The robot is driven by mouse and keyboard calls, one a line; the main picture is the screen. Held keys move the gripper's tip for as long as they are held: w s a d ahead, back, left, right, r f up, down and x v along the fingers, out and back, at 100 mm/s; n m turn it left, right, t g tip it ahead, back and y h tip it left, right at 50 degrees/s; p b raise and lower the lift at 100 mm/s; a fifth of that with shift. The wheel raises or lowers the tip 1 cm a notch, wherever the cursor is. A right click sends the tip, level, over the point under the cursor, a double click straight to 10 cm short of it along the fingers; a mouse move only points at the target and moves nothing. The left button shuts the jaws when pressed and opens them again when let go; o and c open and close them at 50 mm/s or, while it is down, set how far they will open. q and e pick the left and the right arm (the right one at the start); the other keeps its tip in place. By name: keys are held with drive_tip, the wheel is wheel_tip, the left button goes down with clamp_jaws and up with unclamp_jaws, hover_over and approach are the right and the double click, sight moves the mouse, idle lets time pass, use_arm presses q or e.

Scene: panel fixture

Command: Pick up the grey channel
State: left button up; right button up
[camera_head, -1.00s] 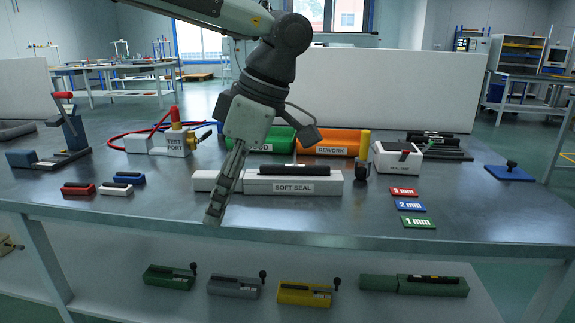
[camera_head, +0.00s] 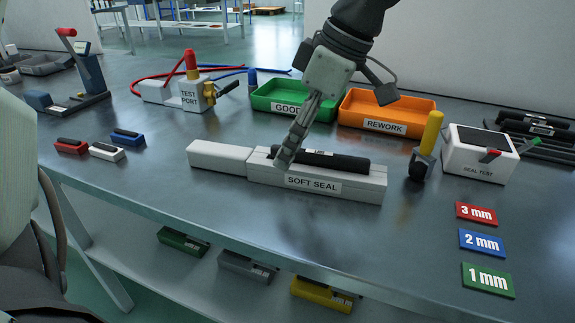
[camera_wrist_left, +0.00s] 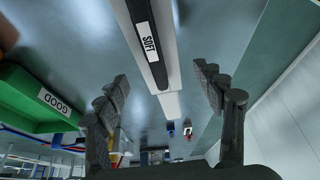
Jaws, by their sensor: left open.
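A long pale grey channel (camera_head: 345,190) labelled SOFT SEAL lies on the table, with a narrower pale section (camera_head: 218,157) at its left end. A black strip (camera_head: 325,159) lies along its top. In the left wrist view the channel (camera_wrist_left: 168,55) and its strip labelled SOFT (camera_wrist_left: 143,38) run between the finger lines. My left gripper (camera_head: 285,158) is open, its fingers pointing down at the strip in the head view. Whether they touch is unclear. The wrist view shows both fingers (camera_wrist_left: 162,82) spread and empty. A darker grey block (camera_head: 245,266) sits on the lower shelf. My right gripper is not in view.
A green GOOD tray (camera_head: 262,100) and an orange REWORK tray (camera_head: 412,115) stand behind. A yellow-handled tool (camera_head: 431,135) and white seal tester (camera_head: 478,158) stand right of the channel. Thickness plates (camera_head: 482,242) lie at front right. Table in front is clear.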

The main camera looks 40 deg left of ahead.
use_arm(q)
drive_tip(key=x, duration=0.4)
drive_tip(key=shift+f, duration=0.2)
drive_tip(key=shift+c, duration=0.5)
drive_tip(key=shift+r, duration=0.1)
clamp_jaws()
